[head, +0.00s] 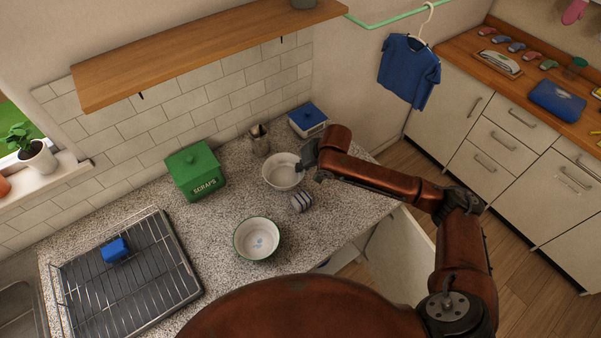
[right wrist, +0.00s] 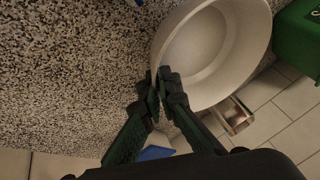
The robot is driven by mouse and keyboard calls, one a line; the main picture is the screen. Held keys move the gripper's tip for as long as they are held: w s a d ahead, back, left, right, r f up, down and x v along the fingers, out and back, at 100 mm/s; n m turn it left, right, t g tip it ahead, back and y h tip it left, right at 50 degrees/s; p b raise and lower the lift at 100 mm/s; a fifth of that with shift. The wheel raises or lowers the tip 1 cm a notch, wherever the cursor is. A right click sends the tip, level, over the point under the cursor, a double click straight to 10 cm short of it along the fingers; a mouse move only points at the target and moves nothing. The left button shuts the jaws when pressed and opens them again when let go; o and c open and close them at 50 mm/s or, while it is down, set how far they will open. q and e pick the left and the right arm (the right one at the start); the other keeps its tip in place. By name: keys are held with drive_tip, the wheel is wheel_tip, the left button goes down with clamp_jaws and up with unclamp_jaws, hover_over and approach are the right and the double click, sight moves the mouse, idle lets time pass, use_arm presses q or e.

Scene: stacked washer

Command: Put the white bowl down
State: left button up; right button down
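The plain white bowl (head: 283,172) is upright, or nearly so, over the back middle of the speckled counter (head: 215,225). My right gripper (head: 303,167) is at the bowl's right side. In the right wrist view the white bowl (right wrist: 205,50) shows its inside, and the two fingertips of my right gripper (right wrist: 163,90) close together on its rim wall. I cannot tell whether the bowl's base touches the counter or hangs slightly above it. My left gripper is not in view.
A green-rimmed bowl (head: 257,240) and a grey striped object (head: 301,202) are in front. A green scraps box (head: 195,172), utensil holder (head: 259,140) and blue-lidded box (head: 308,120) stand behind. A wire rack (head: 140,285) with a blue block (head: 115,250) is left. Counter right is clear.

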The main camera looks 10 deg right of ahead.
drive_tip(key=shift+w+a+f, duration=0.1)
drive_tip(key=shift+w+f, duration=0.05)
drive_tip(key=shift+w, duration=0.05)
drive_tip(key=shift+w+f, duration=0.1)
drive_tip(key=shift+f, duration=1.5)
drive_tip(key=c, duration=2.2)
unclamp_jaws()
drive_tip(key=shift+f, duration=0.15)
drive_tip(key=shift+o, duration=0.2)
